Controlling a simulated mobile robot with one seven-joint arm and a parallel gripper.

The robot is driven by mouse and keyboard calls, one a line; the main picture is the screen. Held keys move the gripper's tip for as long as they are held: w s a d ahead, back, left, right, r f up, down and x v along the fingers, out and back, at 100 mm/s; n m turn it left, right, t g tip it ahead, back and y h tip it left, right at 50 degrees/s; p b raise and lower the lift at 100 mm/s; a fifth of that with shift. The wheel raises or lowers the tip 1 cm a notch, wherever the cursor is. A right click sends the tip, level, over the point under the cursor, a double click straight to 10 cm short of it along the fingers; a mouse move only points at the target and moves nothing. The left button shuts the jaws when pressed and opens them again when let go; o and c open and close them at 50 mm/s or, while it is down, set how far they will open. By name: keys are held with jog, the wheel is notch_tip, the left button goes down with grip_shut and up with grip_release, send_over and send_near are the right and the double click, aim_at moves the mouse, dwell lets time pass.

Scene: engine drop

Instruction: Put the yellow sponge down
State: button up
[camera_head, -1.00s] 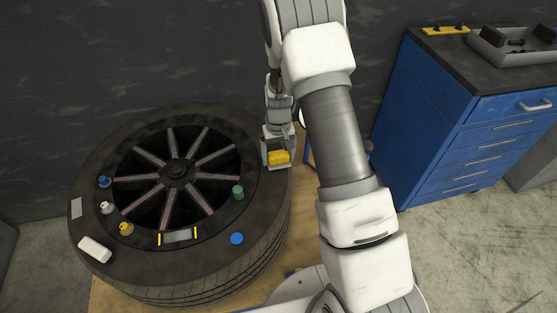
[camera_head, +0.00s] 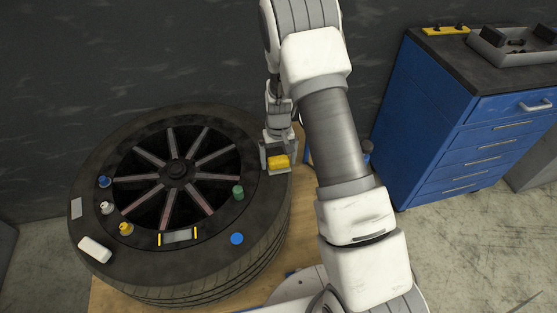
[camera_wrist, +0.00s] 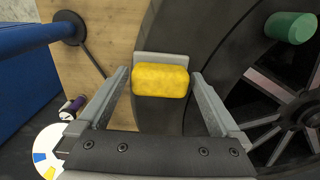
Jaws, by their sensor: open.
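The yellow sponge (camera_head: 278,162) sits at the right rim of the big black tire (camera_head: 262,226), which lies flat. In the wrist view the sponge (camera_wrist: 161,79) lies between my gripper's fingers, with a gap on both sides. A light grey piece (camera_wrist: 160,57) shows just behind it. My gripper (camera_head: 277,168) is open around the sponge and points down at the tire. It also shows in the wrist view (camera_wrist: 160,85). The sponge's underside is hidden.
On the tire are a green cylinder (camera_head: 238,192), a blue disc (camera_head: 237,239), a white block (camera_head: 95,250) and several small bottles. The tire rests on a wooden surface (camera_head: 302,215). A blue drawer cabinet (camera_head: 440,120) stands at the right.

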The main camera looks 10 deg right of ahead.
notch_tip(320, 180, up, 12)
notch_tip(320, 180, up, 8)
jog(key=r+t, duration=0.1)
send_over(279, 159)
jog(key=s, duration=0.3)
jog(key=s+r+t, duration=0.2)
jog(key=s+r, duration=0.5)
jog(key=s, duration=0.4)
jog(key=s+r+t, duration=0.2)
jog(key=s+r, duration=0.5)
jog(key=s, duration=0.5)
jog(key=shift+s+r+t, duration=0.15)
jog(key=shift+r+t, duration=0.1)
jog(key=shift+t, duration=0.05)
